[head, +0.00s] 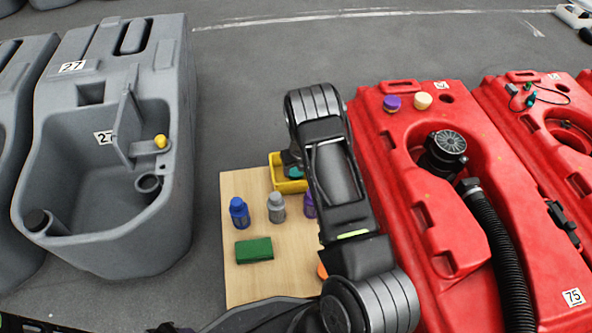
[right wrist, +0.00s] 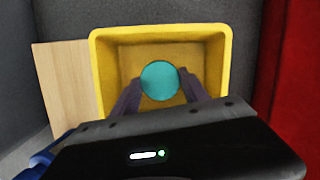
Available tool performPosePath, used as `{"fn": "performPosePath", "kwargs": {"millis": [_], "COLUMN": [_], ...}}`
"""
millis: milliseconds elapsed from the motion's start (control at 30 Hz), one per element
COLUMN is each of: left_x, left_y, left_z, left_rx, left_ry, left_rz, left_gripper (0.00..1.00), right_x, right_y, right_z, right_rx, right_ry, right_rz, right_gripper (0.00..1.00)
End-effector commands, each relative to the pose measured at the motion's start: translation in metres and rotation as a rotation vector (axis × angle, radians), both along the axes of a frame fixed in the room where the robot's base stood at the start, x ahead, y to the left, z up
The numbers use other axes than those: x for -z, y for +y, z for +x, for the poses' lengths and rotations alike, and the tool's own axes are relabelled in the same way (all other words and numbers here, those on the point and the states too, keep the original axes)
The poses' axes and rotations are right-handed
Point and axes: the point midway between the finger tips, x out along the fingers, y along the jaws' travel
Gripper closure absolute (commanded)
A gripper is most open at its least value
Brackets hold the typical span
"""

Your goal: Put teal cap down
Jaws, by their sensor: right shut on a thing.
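The teal cap (right wrist: 160,81) is a round disc between the fingers of my right gripper (right wrist: 158,88) in the right wrist view. The gripper is shut on it. The cap is over or inside a yellow bin (right wrist: 222,50); its exact height above the bin floor is hard to tell. In the head view, a sliver of the teal cap (head: 295,172) shows beside my right gripper (head: 289,164), and my arm covers part of the yellow bin (head: 291,187). My left gripper is not in view.
A wooden table (head: 238,283) holds a blue bottle (head: 239,214), a grey bottle (head: 276,208), a partly hidden purple bottle (head: 309,205) and a green block (head: 254,250). A grey tank (head: 160,225) stands left. A red tank (head: 425,230) with purple (head: 392,104) and cream (head: 422,101) caps stands right.

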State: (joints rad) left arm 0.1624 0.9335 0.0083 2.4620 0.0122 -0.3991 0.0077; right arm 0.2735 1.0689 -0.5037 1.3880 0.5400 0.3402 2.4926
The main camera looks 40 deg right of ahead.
Motion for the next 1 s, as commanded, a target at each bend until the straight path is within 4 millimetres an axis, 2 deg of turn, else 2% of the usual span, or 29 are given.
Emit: {"fn": "performPosePath", "kwargs": {"millis": [233,267,500,800,1000], "left_x": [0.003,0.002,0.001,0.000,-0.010], "left_y": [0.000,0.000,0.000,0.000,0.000], "left_z": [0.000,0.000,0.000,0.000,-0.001], "left_rx": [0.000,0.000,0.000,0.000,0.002], "left_ry": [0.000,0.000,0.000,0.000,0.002], "left_rz": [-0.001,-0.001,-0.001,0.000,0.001], "left_gripper": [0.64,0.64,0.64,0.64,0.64], "right_x": [0.004,0.003,0.002,0.000,-0.019], "right_y": [0.000,0.000,0.000,0.000,0.001], "right_z": [0.000,0.000,0.000,0.000,-0.003], "right_rx": [0.001,0.001,0.000,0.000,0.001], "right_ry": [0.000,0.000,0.001,0.000,-0.001], "right_rz": [0.000,0.000,0.000,0.000,0.000], "right_gripper": [0.96,0.46,0.26,0.26,0.26]}}
